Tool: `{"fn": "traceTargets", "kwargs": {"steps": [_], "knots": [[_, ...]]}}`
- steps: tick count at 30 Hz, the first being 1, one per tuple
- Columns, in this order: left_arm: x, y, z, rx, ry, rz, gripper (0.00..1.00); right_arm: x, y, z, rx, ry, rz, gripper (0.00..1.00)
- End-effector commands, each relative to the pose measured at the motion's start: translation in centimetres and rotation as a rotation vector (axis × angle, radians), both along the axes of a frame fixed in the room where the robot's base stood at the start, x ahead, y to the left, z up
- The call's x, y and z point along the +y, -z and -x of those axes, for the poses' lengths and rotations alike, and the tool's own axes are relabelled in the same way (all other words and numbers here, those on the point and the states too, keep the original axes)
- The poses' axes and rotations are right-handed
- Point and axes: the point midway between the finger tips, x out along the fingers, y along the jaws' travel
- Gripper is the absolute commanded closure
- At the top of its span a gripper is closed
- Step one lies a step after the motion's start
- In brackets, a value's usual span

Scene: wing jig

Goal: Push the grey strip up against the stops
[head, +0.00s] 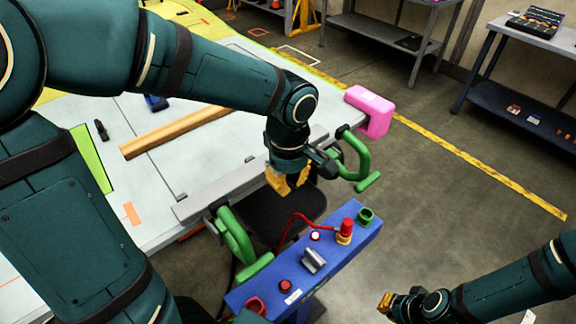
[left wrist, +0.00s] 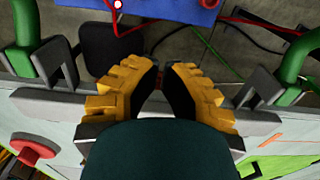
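The grey strip (head: 222,191) lies along the near edge of the pale table, and part of it is hidden behind my left gripper. In the left wrist view the grey strip (left wrist: 45,108) runs across on both sides of the fingers. My left gripper (head: 288,184) points down at the strip's middle, at the table edge. Its yellow fingers (left wrist: 164,72) are apart with nothing seen between them. Whether they touch the strip is unclear. Dark grey brackets (left wrist: 259,88) stand beside the strip; I cannot tell whether they are the stops. My right gripper (head: 386,302) is far from the strip at lower right.
Green clamps (head: 232,235) (head: 357,160) sit at the table edge on both sides of my left gripper. A blue control box (head: 325,255) with a red cable stands in front. A pink block (head: 370,108) is at the table's right corner. A wooden bar (head: 178,130) lies on the tabletop (head: 195,165).

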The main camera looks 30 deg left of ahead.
Motion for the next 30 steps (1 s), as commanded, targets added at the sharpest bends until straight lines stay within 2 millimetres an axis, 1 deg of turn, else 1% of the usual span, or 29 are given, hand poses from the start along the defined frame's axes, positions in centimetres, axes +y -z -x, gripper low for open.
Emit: {"fn": "traceTargets", "kwargs": {"steps": [1,3,4,6,12,25,30], "knots": [[0.0,1.2,0.0,0.003,0.0,-0.001,1.0,0.0,0.4,0.1,0.002,-0.002,0.0,1.0],[0.0,2.5,0.1,0.004,0.0,-0.001,1.0,0.0,0.6,0.2,0.004,-0.004,-0.001,1.0],[0.8,2.1,-0.3,0.0,-0.006,0.0,1.0,0.0,0.4,0.2,0.004,-0.004,-0.001,1.0],[1.8,1.9,-0.8,-0.002,-0.005,0.0,1.0,0.0,0.3,0.2,0.003,-0.002,0.0,1.0],[3.4,1.9,-1.4,-0.001,-0.003,-0.001,1.0,0.0,0.3,0.1,0.002,-0.002,-0.001,1.0],[3.8,1.9,-1.6,-0.001,-0.001,0.0,1.0,0.0,0.3,0.1,0.002,-0.002,0.0,1.0],[5.2,1.8,-2.2,0.0,-0.004,-0.001,1.0,0.0,0.2,0.1,0.002,-0.002,0.0,1.0]]}}
